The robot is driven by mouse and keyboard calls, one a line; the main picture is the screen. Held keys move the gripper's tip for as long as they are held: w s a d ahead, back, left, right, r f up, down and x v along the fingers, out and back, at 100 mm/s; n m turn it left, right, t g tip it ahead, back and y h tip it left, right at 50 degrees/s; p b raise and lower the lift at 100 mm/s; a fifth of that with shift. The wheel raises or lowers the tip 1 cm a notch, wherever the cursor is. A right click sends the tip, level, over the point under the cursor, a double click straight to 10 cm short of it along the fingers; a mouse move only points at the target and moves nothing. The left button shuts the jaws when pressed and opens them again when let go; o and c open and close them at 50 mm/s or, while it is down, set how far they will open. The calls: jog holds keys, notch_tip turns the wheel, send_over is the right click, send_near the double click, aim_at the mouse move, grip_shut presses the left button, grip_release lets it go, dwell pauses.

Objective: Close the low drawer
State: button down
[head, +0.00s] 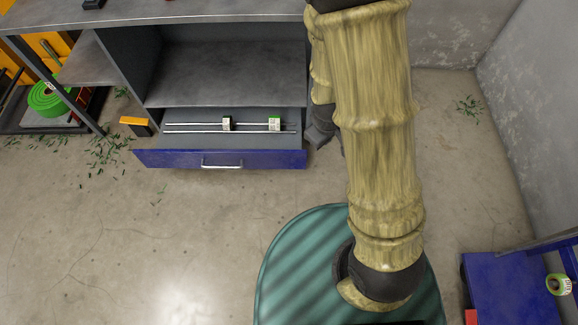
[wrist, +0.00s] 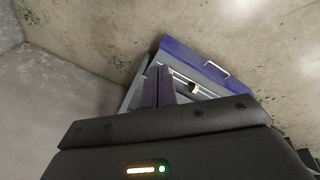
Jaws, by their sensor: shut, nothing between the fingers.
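The low drawer, with a blue front (head: 220,158) and a silver handle (head: 221,164), is pulled out at the bottom of the grey cabinet. Inside it lie thin metal rods with two small labelled blocks. My gripper (head: 325,132) is just to the right of the drawer, largely hidden behind my arm in the head view. In the wrist view, my gripper's fingers (wrist: 159,80) are together and empty, in front of the drawer's end. The blue drawer front (wrist: 190,62) and its handle (wrist: 216,69) show beyond them. I cannot tell whether the fingers touch the drawer.
The grey cabinet (head: 225,72) has an open shelf above the drawer. A small orange-and-black object (head: 136,126) is on the floor left of the drawer. A blue cart (head: 515,290) stands at lower right. The floor before the drawer is clear apart from green scraps.

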jog(key=w+a+f+n+t+h+b, duration=0.1)
jog(key=w+f+n+t+b, duration=0.1)
jog(key=f+n+b, duration=0.8)
jog(key=w+a+f+n+t+h+b, duration=0.15)
jog(key=f+b, duration=0.45)
jog(key=f, duration=1)
jog(key=w+a+f+n+t+b, duration=0.1)
jog(key=w+f+n+t+b, duration=0.2)
jog(key=f+n+b, duration=0.7)
jog(key=w+a+f+n+t+y+b, duration=0.2)
jog(key=a+f+n+b, duration=0.3)
jog(key=f, duration=0.4)
jog(key=shift+a+f+n+t+y, duration=0.15)
jog(key=shift+a+n+t+y, duration=0.35)
jog(key=shift+a+n, duration=0.2)
